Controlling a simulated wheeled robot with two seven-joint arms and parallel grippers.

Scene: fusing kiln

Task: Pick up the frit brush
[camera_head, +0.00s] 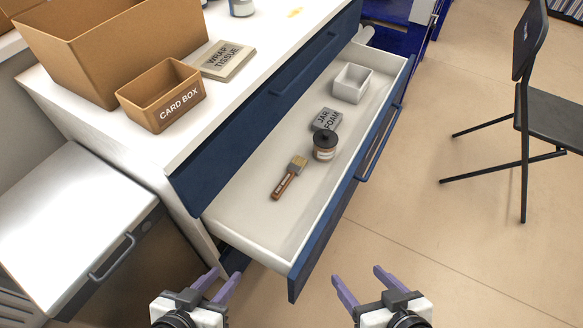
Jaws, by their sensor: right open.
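The frit brush (286,185) lies in the open drawer (250,214), near its front left part. It has a brown handle with small lettering and pale bristles that point up and right. My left gripper (219,283) is at the bottom of the picture, below and left of the drawer. Its purple fingers are apart and nothing is between them. My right gripper (361,286) is at the bottom, right of the drawer's near corner. It is open and empty. Both grippers are apart from the brush.
A dark-lidded jar (325,152), a grey jar foam block (327,119) and a white box (352,84) share the drawer. A card box (161,97) and wrap tissue (222,61) lie on the counter. A chair (540,100) stands right; floor between is clear.

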